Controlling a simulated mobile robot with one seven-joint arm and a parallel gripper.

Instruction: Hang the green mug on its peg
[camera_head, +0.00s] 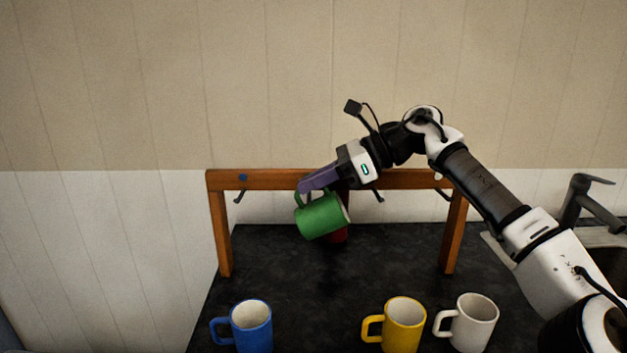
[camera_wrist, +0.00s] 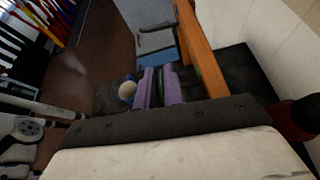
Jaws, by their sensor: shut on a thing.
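The green mug (camera_head: 321,217) is in the air in front of the wooden frame in the head view, tilted, with its mouth toward the right. My gripper (camera_head: 303,188), with purple fingers, is shut on its handle at the upper left. The frame's crossbar (camera_head: 275,179) passes behind the fingers. Hooked pegs show under the bar: a left peg (camera_head: 239,196), a middle peg (camera_head: 378,195) and a right peg (camera_head: 442,194). In the wrist view the purple fingers (camera_wrist: 158,87) lie beside the wooden bar (camera_wrist: 203,55); the mug is mostly hidden there.
A red mug (camera_head: 339,236) is partly hidden behind the green one. A blue mug (camera_head: 252,325), a yellow mug (camera_head: 404,323) and a white mug (camera_head: 474,322) stand on the dark counter (camera_head: 300,275) in front. A tap (camera_head: 590,205) and sink are at right.

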